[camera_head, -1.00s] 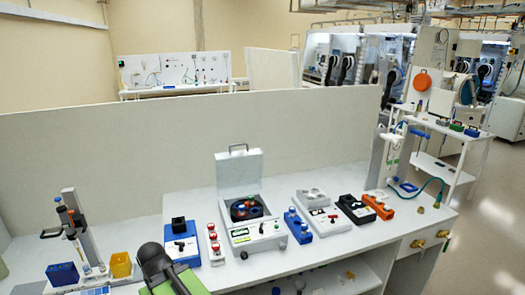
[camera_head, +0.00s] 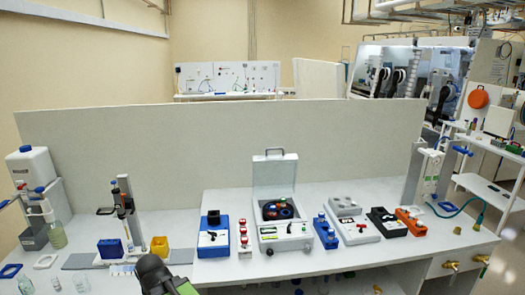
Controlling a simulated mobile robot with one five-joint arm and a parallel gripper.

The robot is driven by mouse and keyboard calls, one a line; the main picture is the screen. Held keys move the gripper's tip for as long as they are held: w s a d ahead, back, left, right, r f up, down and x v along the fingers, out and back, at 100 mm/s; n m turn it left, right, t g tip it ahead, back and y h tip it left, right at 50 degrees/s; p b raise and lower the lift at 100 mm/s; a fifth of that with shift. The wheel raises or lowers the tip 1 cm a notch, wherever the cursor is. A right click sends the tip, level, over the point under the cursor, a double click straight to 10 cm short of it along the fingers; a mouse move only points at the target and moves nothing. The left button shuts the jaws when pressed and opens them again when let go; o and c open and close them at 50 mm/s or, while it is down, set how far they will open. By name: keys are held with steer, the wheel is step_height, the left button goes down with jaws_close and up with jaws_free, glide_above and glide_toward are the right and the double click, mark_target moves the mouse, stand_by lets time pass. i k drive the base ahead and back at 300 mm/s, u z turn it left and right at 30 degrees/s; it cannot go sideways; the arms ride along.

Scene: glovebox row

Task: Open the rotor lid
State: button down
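A white centrifuge (camera_head: 285,232) stands on the bench right of the picture's middle. Its square outer lid (camera_head: 274,172), with a dark handle on top, stands raised at the back. Inside the open bowl is a dark round rotor (camera_head: 278,209) with reddish and blue marks. It is too small to tell whether a separate rotor lid covers it. My dark and green arm end (camera_head: 160,275) shows at the bottom edge, left of and nearer than the centrifuge, well apart from it. Its fingertips cannot be made out.
A blue device (camera_head: 213,238) and a narrow stand with red-topped items (camera_head: 243,236) are left of the centrifuge. A blue rack (camera_head: 326,232), a white device (camera_head: 352,230) and an orange block (camera_head: 410,220) are right of it. A partition (camera_head: 210,140) rises behind.

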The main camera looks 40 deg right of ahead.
mark_target(270, 149)
steer(key=u, duration=0.05)
steer(key=i, duration=1)
